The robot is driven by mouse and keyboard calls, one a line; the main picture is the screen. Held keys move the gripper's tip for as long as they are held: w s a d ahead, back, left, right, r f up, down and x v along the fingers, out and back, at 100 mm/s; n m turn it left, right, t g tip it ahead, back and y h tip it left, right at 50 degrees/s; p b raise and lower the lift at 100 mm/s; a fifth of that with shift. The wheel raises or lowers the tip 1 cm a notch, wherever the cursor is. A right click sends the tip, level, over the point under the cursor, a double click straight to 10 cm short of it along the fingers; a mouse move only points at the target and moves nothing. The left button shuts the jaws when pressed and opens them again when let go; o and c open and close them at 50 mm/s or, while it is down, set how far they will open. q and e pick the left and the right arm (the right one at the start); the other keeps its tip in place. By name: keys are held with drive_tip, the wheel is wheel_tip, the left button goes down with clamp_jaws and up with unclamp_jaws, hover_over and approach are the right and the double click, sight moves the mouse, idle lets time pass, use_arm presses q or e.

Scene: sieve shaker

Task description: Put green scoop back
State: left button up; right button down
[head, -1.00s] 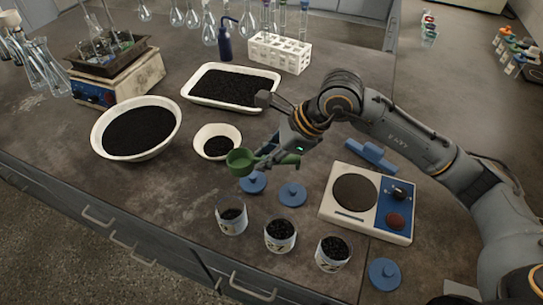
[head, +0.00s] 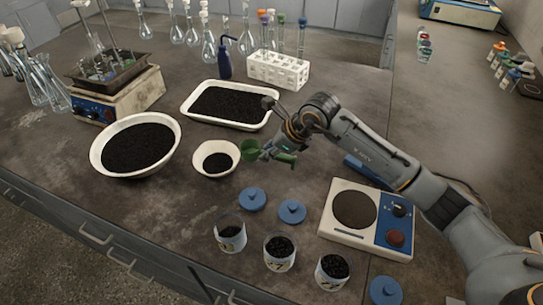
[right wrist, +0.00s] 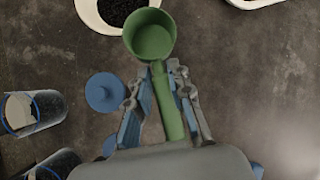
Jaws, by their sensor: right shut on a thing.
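The green scoop (head: 252,150) has a round cup and a straight handle. My right gripper (head: 272,150) is shut on its handle and holds it just right of the small white bowl (head: 205,171). In the right wrist view the scoop (right wrist: 151,36) points away from me, its handle lying between the two fingers (right wrist: 165,92). The cup shows no black grains inside and overlaps the edge of the small bowl (right wrist: 92,18) in that view. My left gripper is not in view.
A large white bowl (head: 97,158) and a white tray (head: 188,106) hold black grains. Several beakers with grains (head: 279,263), blue lids (head: 292,211) and a scale (head: 322,224) stand in front. Bare table lies between the lids and the small bowl.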

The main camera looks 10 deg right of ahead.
drive_tip(key=shift+w+d+f, duration=0.25)
drive_tip(key=shift+w+f, duration=0.3)
drive_tip(key=shift+f, duration=0.1)
drive_tip(key=shift+w+d+f, duration=0.25)
drive_tip(key=shift+w+f, duration=0.25)
drive_tip(key=shift+f, duration=0.1)
drive_tip(key=f, duration=0.1)
drive_tip(key=f+p, duration=0.1)
drive_tip(key=f, duration=0.1)
drive_tip(key=shift+w+d, duration=0.1)
drive_tip(key=shift+w, duration=0.1)
drive_tip(key=shift+f, duration=0.35)
drive_tip(key=c, duration=1.2)
unclamp_jaws()
drive_tip(key=b+v, duration=0.1)
drive_tip(key=v, duration=1.1)
drive_tip(key=shift+b, duration=0.3)
